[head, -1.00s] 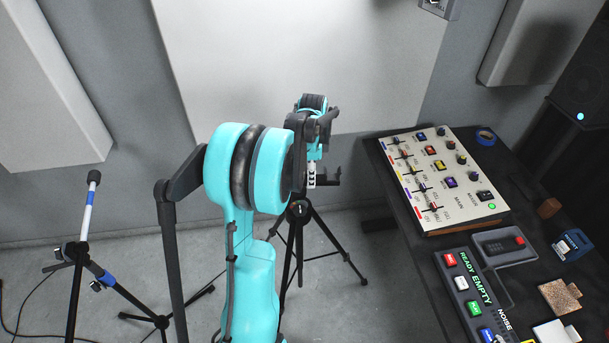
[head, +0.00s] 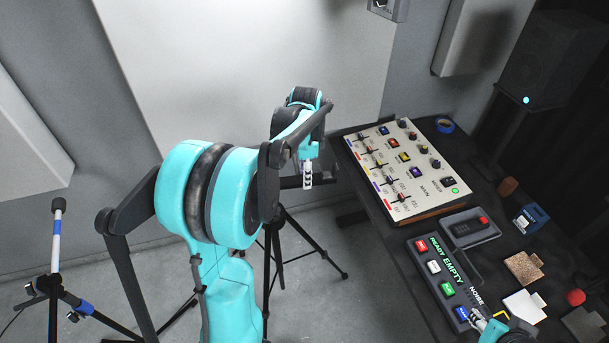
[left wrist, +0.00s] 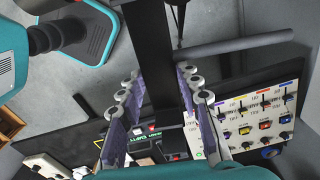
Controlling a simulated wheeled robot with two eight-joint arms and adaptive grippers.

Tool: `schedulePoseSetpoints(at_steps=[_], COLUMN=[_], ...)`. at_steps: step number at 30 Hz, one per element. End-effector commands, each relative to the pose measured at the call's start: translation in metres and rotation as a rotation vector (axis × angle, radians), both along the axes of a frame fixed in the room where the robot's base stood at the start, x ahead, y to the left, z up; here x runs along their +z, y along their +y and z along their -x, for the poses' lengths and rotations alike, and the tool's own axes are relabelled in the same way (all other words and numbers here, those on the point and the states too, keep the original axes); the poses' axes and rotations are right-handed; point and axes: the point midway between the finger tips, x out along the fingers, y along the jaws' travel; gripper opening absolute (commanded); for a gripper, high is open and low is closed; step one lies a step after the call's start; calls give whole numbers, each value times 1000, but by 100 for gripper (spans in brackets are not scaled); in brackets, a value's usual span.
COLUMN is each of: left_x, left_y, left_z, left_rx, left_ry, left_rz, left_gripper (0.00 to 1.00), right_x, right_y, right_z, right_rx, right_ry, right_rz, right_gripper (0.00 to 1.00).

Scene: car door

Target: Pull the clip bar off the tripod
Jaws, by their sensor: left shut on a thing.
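The tripod (head: 278,246) stands on the floor with black legs spread; its top is hidden behind my left arm in the head view. The dark clip bar (head: 290,183) shows beside my left gripper's fingers, above the tripod. My left gripper (head: 307,182) points down and is shut on it. In the left wrist view the dark bar (left wrist: 158,65) runs between the fingers of the left gripper (left wrist: 160,112). Whether the bar still touches the tripod is hidden. Part of my right gripper (head: 482,321) shows at the bottom right edge; its jaws are unclear.
A dark table on the right holds a mixer (head: 405,172), a button panel (head: 447,280), a blue tape roll (head: 444,125) and small blocks. A microphone stand (head: 55,262) is at the left. A wall panel (head: 240,70) stands behind. Floor is open around the tripod.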

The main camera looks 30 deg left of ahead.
Motion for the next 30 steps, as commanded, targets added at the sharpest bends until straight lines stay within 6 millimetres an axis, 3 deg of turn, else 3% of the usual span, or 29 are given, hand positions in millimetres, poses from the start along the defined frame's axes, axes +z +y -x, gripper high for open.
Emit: schedulePoseSetpoints(at_steps=[30], left_x=[44], left_y=[0], left_z=[0], left_rx=[0], left_ry=[0], left_rz=[0], left_gripper=[0], right_x=[33], right_y=[0], right_z=[0], right_rx=[0], right_ry=[0], right_rz=[0], right_gripper=[40])
